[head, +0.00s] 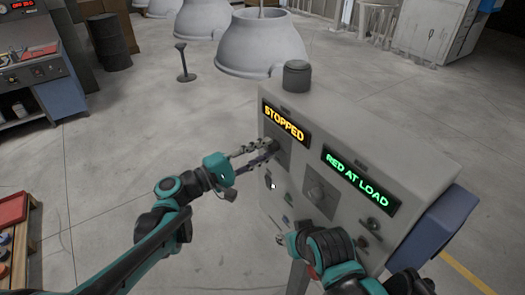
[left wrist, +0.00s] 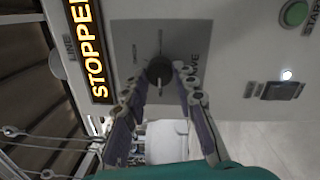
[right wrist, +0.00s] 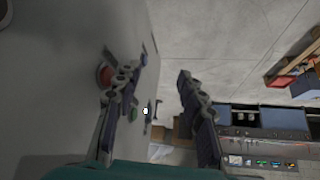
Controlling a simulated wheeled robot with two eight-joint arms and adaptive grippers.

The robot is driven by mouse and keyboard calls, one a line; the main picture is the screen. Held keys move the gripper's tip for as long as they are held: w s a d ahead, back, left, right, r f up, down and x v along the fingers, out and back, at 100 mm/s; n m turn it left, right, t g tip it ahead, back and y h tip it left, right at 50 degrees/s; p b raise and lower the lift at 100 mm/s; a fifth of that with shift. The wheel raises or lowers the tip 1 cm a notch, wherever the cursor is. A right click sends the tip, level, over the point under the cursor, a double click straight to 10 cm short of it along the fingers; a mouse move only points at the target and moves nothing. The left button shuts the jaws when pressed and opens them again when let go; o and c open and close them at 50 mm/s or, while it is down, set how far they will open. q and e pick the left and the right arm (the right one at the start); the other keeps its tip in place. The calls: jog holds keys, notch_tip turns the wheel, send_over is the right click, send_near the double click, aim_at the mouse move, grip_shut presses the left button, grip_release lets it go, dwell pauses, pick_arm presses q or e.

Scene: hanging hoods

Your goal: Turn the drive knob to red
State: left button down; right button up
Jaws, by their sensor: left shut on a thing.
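The drive knob (left wrist: 158,70) is a dark round knob on a grey plate with small printed marks around it; part of its label is hidden. My left gripper (left wrist: 160,88) is shut on this knob, with one finger at each side. In the head view the left gripper (head: 262,152) reaches the panel below the amber STOPPED display (head: 283,121), and its fingers partly hide the knob. My right gripper (right wrist: 150,78) is open and empty, close beside the panel face. Its fingers are mostly hidden by its own body in the head view.
The grey control box (head: 330,120) also carries a green RED AT LOAD display (head: 361,182) and a second knob (head: 319,193). A green button (left wrist: 294,13) shows by START lettering. Large grey hoods (head: 262,45) stand behind. The floor to the left is mostly clear.

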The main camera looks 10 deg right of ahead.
pick_arm(q)
jog(key=c, duration=1.2)
grip_release()
jog(key=v, duration=1.2)
jog(key=shift+f, duration=0.2)
